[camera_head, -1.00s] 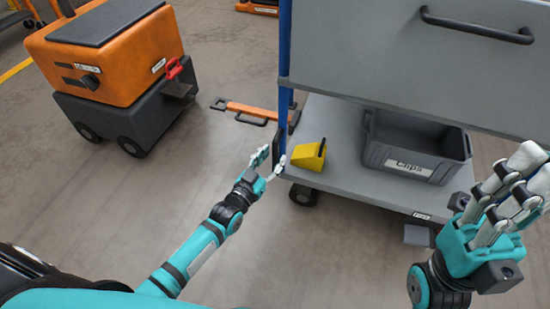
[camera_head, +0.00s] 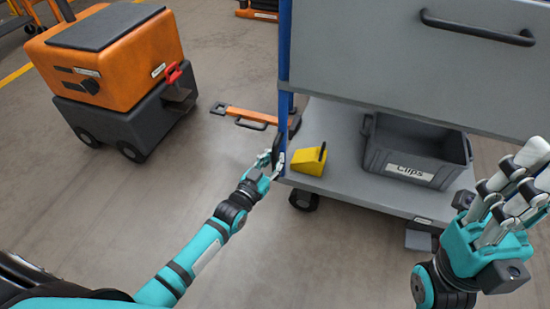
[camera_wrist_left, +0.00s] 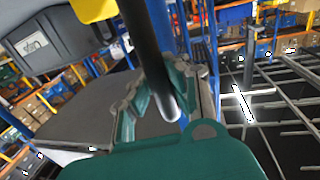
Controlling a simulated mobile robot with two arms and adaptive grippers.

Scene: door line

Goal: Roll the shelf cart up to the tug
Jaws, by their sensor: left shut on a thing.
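The grey shelf cart (camera_head: 345,155), with blue posts, stands on the right. My left gripper (camera_head: 271,164) is shut on its upright black handle (camera_head: 277,146), beside the near blue post; the left wrist view shows the handle (camera_wrist_left: 143,38) between my fingers. The tug (camera_head: 110,65), orange over dark grey, stands apart at the upper left, with a red-handled hitch (camera_head: 174,74) facing the cart. An orange tow bar (camera_head: 245,113) reaches from the cart's corner toward the tug, its eye end clear of the hitch. My right gripper (camera_head: 515,185) is open, with fingers spread, in front of the cart's right side.
A yellow wedge (camera_head: 309,161) and a grey bin marked Clips (camera_head: 415,150) sit on the lower shelf. A black caster (camera_head: 303,199) and a grey pedal (camera_head: 420,238) show under it. The floor between tug and cart is clear. Orange equipment (camera_head: 257,10) stands farther back.

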